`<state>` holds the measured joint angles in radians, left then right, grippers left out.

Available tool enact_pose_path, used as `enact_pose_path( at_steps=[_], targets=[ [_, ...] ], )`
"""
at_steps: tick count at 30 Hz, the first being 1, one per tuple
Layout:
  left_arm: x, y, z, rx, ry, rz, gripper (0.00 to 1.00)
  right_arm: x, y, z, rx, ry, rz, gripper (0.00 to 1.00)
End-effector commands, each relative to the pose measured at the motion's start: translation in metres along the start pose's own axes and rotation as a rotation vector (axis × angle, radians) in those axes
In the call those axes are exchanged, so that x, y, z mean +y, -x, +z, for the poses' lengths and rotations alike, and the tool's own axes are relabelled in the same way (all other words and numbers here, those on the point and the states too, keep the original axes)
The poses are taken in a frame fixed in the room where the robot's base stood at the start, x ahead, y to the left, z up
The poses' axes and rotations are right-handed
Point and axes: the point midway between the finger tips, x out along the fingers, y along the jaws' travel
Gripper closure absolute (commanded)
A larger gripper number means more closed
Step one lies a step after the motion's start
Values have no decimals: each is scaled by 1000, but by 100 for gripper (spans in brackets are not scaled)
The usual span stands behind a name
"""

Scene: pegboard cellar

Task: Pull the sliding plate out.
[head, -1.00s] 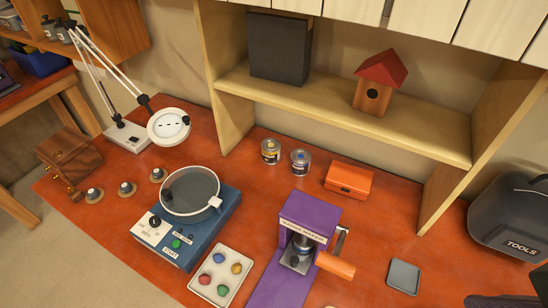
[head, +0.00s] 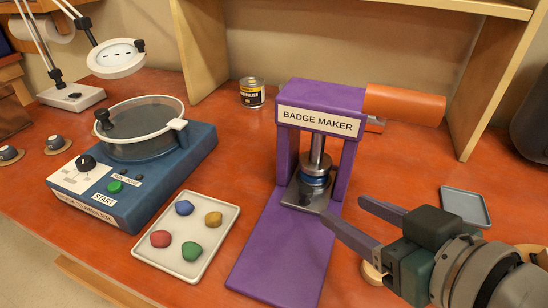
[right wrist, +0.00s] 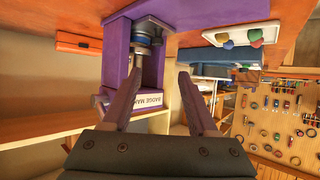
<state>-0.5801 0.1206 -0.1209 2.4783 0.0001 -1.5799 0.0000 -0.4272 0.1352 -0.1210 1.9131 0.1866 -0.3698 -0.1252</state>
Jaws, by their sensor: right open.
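The purple badge maker (head: 320,92) stands on the red-brown bench. Its grey sliding plate (head: 303,195) sits under the press column, with a blue-ringed round die on it. The plate is in at the back of the purple base (head: 280,250). The orange lever handle (head: 405,104) is up at the machine's top right. My right gripper (head: 343,208) is open and empty, its fingers pointing at the plate from the front right, apparently apart from it. In the right wrist view, the open fingers (right wrist: 159,72) point toward the inverted machine (right wrist: 117,60). My left gripper is out of view.
A white tray (head: 212,250) with coloured lumps lies left of the purple base. A blue machine (head: 130,190) with a round drum stands further left. A tin (head: 252,93) stands behind. A grey dish (head: 464,206) and a wooden disc (head: 372,275) are near my right arm.

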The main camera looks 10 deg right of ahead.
Motion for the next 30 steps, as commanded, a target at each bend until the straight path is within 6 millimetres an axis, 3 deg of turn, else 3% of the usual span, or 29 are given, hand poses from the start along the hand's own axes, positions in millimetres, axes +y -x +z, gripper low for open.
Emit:
enact_pose_path(
  at_steps=[1, 3, 11, 24, 30],
  targets=[
    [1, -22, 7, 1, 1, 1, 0, 2, -12, 19, 23, 0, 4, 41],
    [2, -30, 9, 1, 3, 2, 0, 3, -17, 23, 50, -2, 9, 41],
    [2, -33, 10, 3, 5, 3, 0, 5, -35, 19, 77, -4, 14, 41],
    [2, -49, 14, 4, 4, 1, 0, 6, -109, 15, 75, -4, 13, 41],
    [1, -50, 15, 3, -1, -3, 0, 6, -118, 13, 74, -4, 13, 41]
  ],
)
